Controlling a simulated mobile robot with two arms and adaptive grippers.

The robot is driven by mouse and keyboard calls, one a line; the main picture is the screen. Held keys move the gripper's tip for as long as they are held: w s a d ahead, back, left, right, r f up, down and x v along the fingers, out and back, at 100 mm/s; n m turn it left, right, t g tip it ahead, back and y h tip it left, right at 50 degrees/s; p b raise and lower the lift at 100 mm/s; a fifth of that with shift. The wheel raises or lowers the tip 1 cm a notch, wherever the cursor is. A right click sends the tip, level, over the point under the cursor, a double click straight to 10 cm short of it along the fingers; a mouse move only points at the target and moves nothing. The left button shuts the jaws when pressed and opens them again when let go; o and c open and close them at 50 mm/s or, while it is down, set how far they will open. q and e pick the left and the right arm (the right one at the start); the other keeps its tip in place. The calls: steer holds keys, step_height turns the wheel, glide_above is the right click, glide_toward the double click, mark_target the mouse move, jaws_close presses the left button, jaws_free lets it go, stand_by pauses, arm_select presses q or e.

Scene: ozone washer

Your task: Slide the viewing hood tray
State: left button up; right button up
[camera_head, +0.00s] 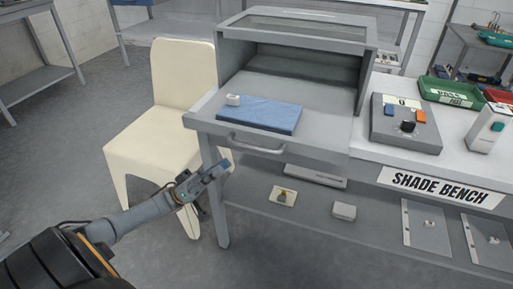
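The grey viewing hood (305,32) stands on the bench with its open front facing me. Its tray (330,118) is out in front of the hood opening. A bar handle (258,146) runs along the tray's front edge. My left gripper (222,170) is to the left of the handle, apart from it, in front of the bench's left leg. Its fingers are too small to tell whether they are open. My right gripper is out of view.
A cream chair (158,155) stands just behind my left arm. A grey control box (395,135) with buttons and a green tray (452,92) sit right of the hood. The lower shelf (320,211) holds small parts. Floor at left is clear.

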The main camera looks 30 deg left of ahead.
mark_target(253, 147)
arm_select(q)
steer(key=p+x, duration=0.2)
steer(key=x, duration=1)
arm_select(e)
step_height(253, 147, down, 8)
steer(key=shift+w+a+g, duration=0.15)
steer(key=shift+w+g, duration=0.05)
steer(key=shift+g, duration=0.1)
arm_select(q)
jaws_close()
